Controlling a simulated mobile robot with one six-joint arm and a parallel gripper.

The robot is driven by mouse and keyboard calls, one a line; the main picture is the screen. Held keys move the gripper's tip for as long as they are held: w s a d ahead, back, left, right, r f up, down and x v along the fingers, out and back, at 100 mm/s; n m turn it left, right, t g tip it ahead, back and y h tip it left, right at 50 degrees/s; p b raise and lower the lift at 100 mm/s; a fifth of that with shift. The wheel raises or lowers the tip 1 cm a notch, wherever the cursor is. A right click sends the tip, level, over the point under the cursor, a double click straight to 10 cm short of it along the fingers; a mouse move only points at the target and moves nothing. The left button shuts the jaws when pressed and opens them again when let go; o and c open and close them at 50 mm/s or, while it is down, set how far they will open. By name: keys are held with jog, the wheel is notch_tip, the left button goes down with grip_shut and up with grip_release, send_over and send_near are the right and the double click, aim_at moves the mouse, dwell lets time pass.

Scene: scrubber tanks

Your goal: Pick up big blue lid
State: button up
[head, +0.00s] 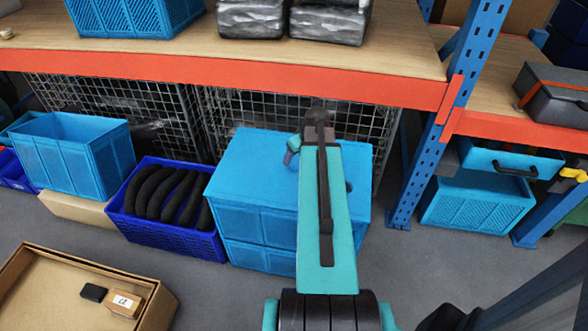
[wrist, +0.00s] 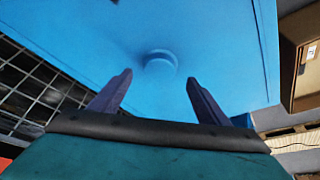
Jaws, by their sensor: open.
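The big blue lid (head: 252,155) lies flat on top of a large blue crate (head: 258,222) on the floor, below the shelf. My arm covers its middle and part of its right side in the head view. In the wrist view the lid (wrist: 225,40) fills most of the picture, with a round raised blue knob (wrist: 160,64) near the middle. My gripper (wrist: 158,78) is open and empty above the lid. Its two purple fingers are apart, and the knob shows between and beyond their tips. One finger shows beside my arm in the head view.
A wooden shelf with an orange beam (head: 200,80) runs above and behind the lid. A blue upright post (head: 432,140) stands to the right. A dark blue crate (head: 165,210) of black curved items is close on the left. A cardboard box (head: 150,300) sits at the front left.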

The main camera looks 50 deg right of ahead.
aim_at(295, 162)
jog(key=shift+f, duration=0.1)
jog(key=shift+p+x, duration=0.45)
jog(key=shift+x, duration=2.1)
jog(key=shift+w+d, duration=0.1)
jog(key=c, duration=1.3)
